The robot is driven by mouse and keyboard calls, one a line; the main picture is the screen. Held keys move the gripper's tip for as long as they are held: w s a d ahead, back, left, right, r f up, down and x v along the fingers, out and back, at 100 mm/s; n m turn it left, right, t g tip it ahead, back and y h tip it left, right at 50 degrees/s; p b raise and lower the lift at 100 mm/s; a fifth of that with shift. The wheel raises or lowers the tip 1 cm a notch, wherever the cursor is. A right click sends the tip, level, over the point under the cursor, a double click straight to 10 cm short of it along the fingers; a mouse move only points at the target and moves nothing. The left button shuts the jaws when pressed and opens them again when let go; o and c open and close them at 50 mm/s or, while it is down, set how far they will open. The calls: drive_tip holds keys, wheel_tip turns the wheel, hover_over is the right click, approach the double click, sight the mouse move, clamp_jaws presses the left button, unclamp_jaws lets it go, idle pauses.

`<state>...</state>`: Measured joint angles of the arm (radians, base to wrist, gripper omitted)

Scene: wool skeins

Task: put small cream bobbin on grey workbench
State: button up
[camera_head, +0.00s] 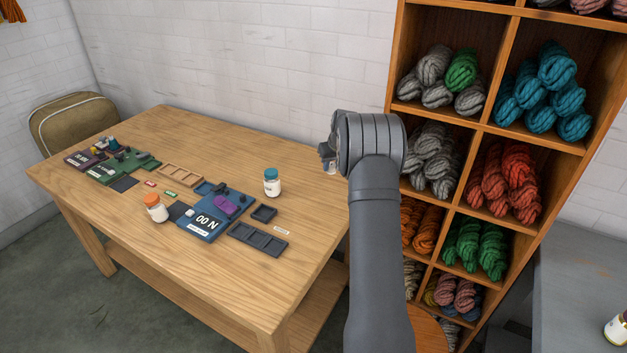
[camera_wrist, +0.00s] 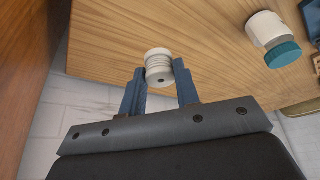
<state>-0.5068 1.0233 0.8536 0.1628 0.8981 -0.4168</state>
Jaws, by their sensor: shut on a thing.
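The small cream bobbin (camera_wrist: 158,66) is a short ribbed spool, seen between the blue fingertips of my gripper (camera_wrist: 159,82) in the wrist view. The gripper is shut on it and holds it over the edge of the wooden table. In the head view my gripper (camera_head: 327,155) is partly hidden behind my wrist, and a pale bit of the bobbin (camera_head: 331,168) shows below it. The grey workbench (camera_head: 575,270) is at the far right of the head view, cut by the frame, well apart from my gripper.
The wooden table (camera_head: 200,130) carries blue and green trays, a teal-capped jar (camera_head: 271,183) and an orange-capped jar (camera_head: 156,208). A wool shelf (camera_head: 478,125) stands between my gripper and the workbench. A jar (camera_head: 617,332) stands at the workbench's right; its visible middle is bare.

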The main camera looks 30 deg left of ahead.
drive_tip(key=a+f, duration=0.2)
drive_tip(key=a, duration=0.1)
drive_tip(key=a+f, duration=0.2)
drive_tip(key=a, duration=0.2)
drive_tip(key=s+a+f, duration=0.1)
drive_tip(key=a+f, duration=0.1)
drive_tip(key=a, duration=0.1)
drive_tip(key=shift+s+a+f, duration=0.1)
drive_tip(key=shift+a+f, duration=0.1)
drive_tip(key=shift+f, duration=0.05)
drive_tip(key=f, duration=0.3)
drive_tip(key=shift+a+f, duration=0.1)
drive_tip(key=shift+a, duration=0.2)
drive_tip(key=shift+f, duration=0.35)
drive_tip(key=shift+f, duration=0.1)
drive_tip(key=o, duration=0.9)
drive_tip(key=shift+o, duration=0.2)
drive_tip(key=a+v, duration=0.1)
drive_tip(key=v, duration=1.5)
drive_tip(key=shift+s+r, duration=0.2)
drive_tip(key=shift+r, duration=0.2)
drive_tip(key=shift+o, duration=0.4)
drive_tip(key=shift+s+d+r, duration=0.1)
drive_tip(key=shift+d+r, duration=0.15)
drive_tip(key=shift+r, duration=0.05)
